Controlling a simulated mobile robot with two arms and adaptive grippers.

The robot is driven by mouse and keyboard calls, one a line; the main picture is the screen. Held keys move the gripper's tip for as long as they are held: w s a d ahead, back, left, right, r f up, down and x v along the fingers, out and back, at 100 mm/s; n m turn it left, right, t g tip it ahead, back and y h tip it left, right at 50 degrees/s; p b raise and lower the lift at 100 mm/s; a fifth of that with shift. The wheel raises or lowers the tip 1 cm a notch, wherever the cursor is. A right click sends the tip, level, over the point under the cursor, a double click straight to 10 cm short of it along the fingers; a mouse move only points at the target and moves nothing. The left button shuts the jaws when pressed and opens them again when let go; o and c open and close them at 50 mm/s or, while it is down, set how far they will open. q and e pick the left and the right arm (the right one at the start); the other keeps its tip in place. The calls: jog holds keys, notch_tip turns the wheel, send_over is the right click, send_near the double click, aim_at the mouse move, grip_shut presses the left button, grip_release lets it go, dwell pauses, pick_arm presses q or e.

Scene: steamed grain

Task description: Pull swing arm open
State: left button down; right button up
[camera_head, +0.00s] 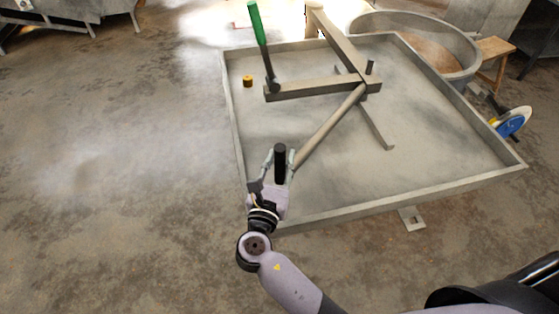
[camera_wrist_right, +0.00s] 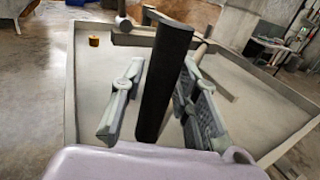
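The swing arm is a long pale pole (camera_head: 330,127) in the head view. It runs from a beam joint near the middle of a low square tray (camera_head: 232,110) down to the tray's near left. An upright black handle (camera_head: 280,163) stands at its near end. My right gripper (camera_head: 279,164) is at this handle, with one finger on each side. In the right wrist view the black handle (camera_wrist_right: 164,80) rises between the spread fingers, with a gap visible on the left side, so the gripper looks open around it. My left gripper is not in view.
A wooden beam (camera_head: 310,90) lies across the tray, with a green-handled lever (camera_head: 258,25) at its left end. A small yellow cylinder (camera_head: 248,81) sits nearby. A round tub (camera_head: 465,50) and stool (camera_head: 495,47) stand at back right. Floor to the left is clear.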

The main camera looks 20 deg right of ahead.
jog(key=shift+o, duration=1.2)
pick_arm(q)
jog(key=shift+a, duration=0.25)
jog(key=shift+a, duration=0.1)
pick_arm(e)
jog(key=shift+s+a, duration=0.1)
jog(key=v, duration=1.1)
jog(key=shift+s+a, duration=0.2)
jog(key=shift+s, duration=0.15)
